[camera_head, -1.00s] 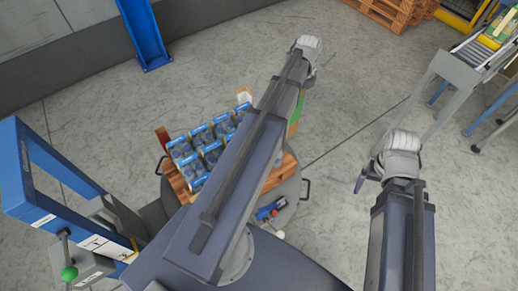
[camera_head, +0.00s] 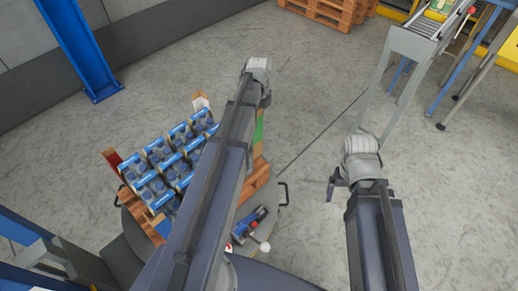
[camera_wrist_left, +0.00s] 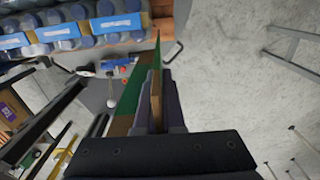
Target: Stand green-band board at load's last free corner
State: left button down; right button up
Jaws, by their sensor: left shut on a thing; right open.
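The green-band board (camera_head: 259,131) is brown with a green band and stands roughly upright at the right side of the load, partly hidden by my left arm. In the left wrist view, my left gripper (camera_wrist_left: 158,88) is shut on this board (camera_wrist_left: 129,92). The load of blue-labelled bottle packs (camera_head: 170,155) sits on a wooden pallet (camera_head: 259,181). A red-band board (camera_head: 112,158) stands at its left corner and a pale board (camera_head: 201,102) at its far corner. Whether the green-band board touches the load is unclear. My right gripper (camera_head: 333,186) is open and empty, away from the load.
The pallet rests on a round grey turntable (camera_head: 268,217) with side handles and a blue-red tool on it. A blue post (camera_head: 80,45) stands at the back left. A conveyor (camera_head: 410,45) and stacked pallets (camera_head: 330,10) are at the back right. Floor between is clear.

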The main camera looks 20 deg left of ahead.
aim_at(259, 141)
pick_arm(q)
notch_tip(259, 141, down, 9)
jog(key=b, duration=0.7)
jog(key=shift+f+b, duration=0.1)
jog(key=shift+b, duration=0.3)
jog(key=shift+f, duration=0.15)
notch_tip(259, 141, down, 4)
jog(key=b, duration=0.4)
jog(key=c, duration=1)
grip_release()
